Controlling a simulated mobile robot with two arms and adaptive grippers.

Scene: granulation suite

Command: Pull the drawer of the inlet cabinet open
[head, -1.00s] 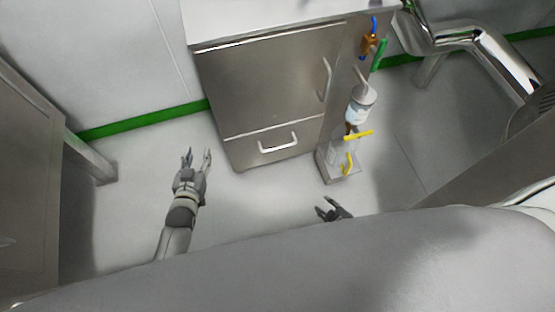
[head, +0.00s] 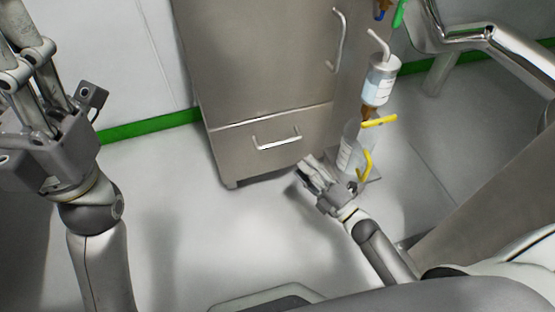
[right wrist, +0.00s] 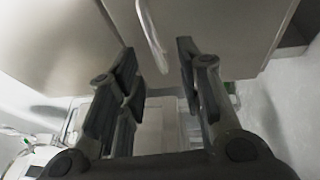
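The inlet cabinet (head: 255,65) is a grey metal unit in the head view. Its low drawer (head: 250,160) is shut, with a pale bar handle (head: 277,144) across its front. My right gripper (head: 307,170) is below and to the right of this handle, in front of the drawer. In the right wrist view my right gripper (right wrist: 155,58) has its two fingers spread, with nothing held. A pale bar handle (right wrist: 152,36) shows ahead, in line with the gap between the fingers. My left gripper (head: 22,40) is large at the upper left, fingers apart, partly cut off, away from the cabinet.
A taller door handle (head: 338,40) is on the cabinet above the drawer. Shiny pipework (head: 490,35) is farther right. The floor (head: 190,200) before the cabinet is clear.

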